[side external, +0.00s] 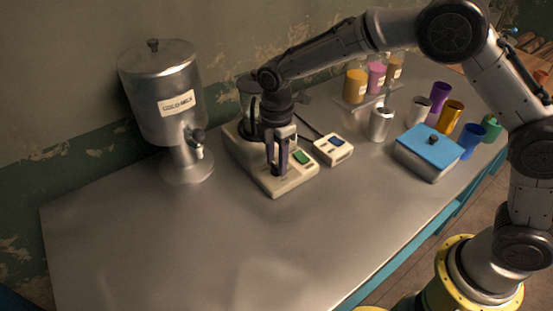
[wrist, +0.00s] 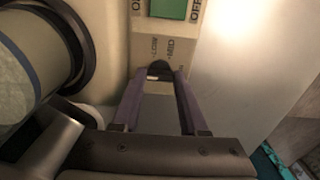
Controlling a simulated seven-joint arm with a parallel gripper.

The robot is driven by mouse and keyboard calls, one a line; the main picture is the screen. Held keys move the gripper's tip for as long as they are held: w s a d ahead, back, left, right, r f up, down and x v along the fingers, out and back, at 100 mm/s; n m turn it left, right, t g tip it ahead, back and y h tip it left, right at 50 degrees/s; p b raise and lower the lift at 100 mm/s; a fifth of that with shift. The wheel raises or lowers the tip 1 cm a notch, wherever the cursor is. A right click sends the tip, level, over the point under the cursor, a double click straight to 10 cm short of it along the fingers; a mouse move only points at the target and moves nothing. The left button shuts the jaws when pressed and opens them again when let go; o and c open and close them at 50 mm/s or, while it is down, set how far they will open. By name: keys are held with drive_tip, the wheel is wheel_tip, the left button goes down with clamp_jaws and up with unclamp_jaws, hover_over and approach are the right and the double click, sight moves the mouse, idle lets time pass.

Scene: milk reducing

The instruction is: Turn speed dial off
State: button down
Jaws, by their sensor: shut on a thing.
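The speed dial (wrist: 160,69) is a small dark knob on the cream mixer base (side external: 290,182). In the wrist view it sits between the purple fingertips of my gripper (wrist: 161,80), which is shut on it. LOW and MID markings show just beyond the dial. A green switch (wrist: 172,8) with ON and OFF lettering lies further up the panel; it also shows in the side view (side external: 301,157).
A metal cold milk dispenser (side external: 162,95) stands at the left. A small cream device (side external: 333,148) is right of the base. A blue-lidded box (side external: 431,150), several coloured cups and bottles stand at the right. The front of the metal table (side external: 190,250) is clear.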

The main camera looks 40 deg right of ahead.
sight(277, 165)
drive_tip(key=shift+c, duration=2.2)
unclamp_jaws()
drive_tip(key=shift+r, duration=0.1)
wheel_tip(277, 165, up, 14)
